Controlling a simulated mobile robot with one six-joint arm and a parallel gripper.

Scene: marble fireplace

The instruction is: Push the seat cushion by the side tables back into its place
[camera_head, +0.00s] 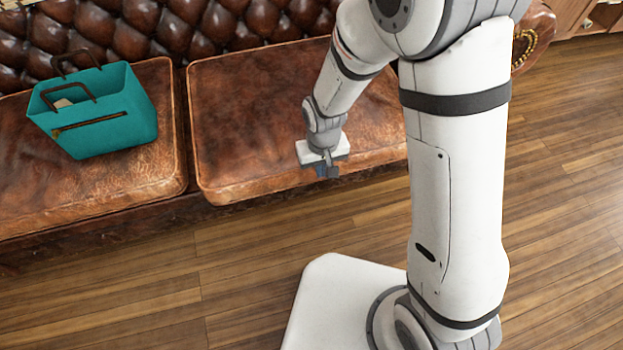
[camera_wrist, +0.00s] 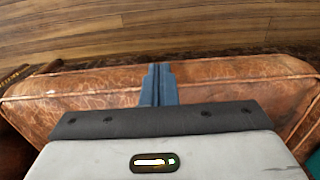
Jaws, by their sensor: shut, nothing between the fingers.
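The brown leather seat cushion (camera_head: 245,110) on the right of the sofa has its front edge farther forward than the cushion to its left. A narrow dark gap separates the two. My gripper (camera_head: 328,172) is at the cushion's front part, and the arm hides some of its right side. In the wrist view the two blue fingers (camera_wrist: 158,72) are together, with nothing between them, over the cushion's front edge (camera_wrist: 95,88). I cannot tell whether they touch it. No side tables are clearly recognisable.
A teal bag (camera_head: 105,112) stands on the left cushion (camera_head: 60,195). The tufted backrest (camera_head: 160,30) runs behind. A wooden cabinet (camera_head: 578,14) is at the upper right. The wooden floor (camera_head: 230,270) in front of the sofa is clear.

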